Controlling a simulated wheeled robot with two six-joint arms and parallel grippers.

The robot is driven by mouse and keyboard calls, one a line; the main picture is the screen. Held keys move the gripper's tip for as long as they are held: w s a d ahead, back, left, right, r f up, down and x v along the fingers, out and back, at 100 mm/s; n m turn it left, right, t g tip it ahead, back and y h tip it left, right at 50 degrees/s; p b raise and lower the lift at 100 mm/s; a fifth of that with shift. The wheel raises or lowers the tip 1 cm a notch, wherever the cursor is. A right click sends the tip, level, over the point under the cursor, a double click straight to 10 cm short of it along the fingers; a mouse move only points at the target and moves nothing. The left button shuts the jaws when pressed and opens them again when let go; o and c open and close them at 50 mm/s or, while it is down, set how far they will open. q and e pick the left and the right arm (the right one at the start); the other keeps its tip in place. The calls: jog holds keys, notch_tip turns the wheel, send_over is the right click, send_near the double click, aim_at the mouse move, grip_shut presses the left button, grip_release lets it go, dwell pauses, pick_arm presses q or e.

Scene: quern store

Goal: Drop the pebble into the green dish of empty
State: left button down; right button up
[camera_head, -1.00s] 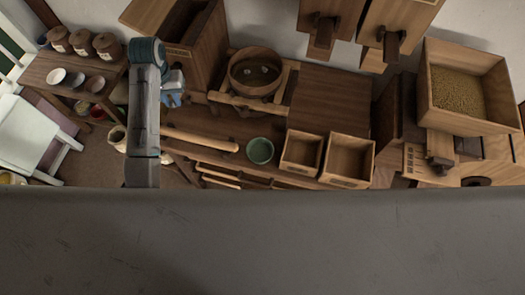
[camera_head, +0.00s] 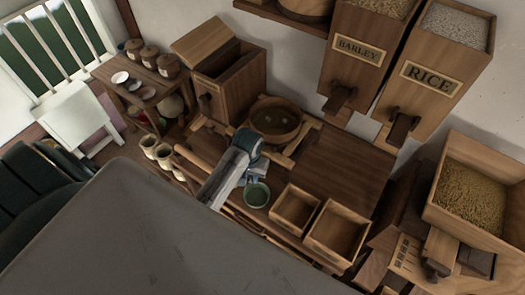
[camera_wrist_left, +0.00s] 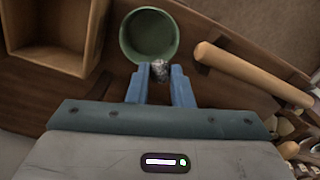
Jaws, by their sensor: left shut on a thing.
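The green dish (camera_head: 256,194) is a small round bowl on the wooden bench, beside two open wooden boxes. It shows empty in the left wrist view (camera_wrist_left: 149,36). My left gripper (camera_head: 254,177) is by the dish's rim. In the left wrist view its blue fingers (camera_wrist_left: 161,82) are shut on a grey speckled pebble (camera_wrist_left: 159,70), which appears at the near edge of the dish. I cannot tell how high the pebble is above the rim. The pebble is too small to make out in the head view. My right gripper is not in view.
Two open wooden boxes (camera_head: 273,221) (camera_head: 317,249) stand right of the dish. A wooden handle (camera_wrist_left: 250,75) lies close by the dish. A round wooden pan (camera_head: 276,137) sits behind. BARLEY and RICE bins hang on the wall. A flat board (camera_head: 343,194) is clear.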

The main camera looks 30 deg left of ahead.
pick_arm(q)
notch_tip(320, 180, down, 3)
jog(key=shift+f, duration=0.65)
jog(key=c, duration=1.2)
grip_release()
jog(key=shift+r, duration=0.3)
notch_tip(320, 180, up, 9)
jog(key=b, duration=0.2)
jog(key=shift+f+b, duration=0.1)
jog(key=shift+b, duration=0.2)
jog(key=shift+r, duration=0.75)
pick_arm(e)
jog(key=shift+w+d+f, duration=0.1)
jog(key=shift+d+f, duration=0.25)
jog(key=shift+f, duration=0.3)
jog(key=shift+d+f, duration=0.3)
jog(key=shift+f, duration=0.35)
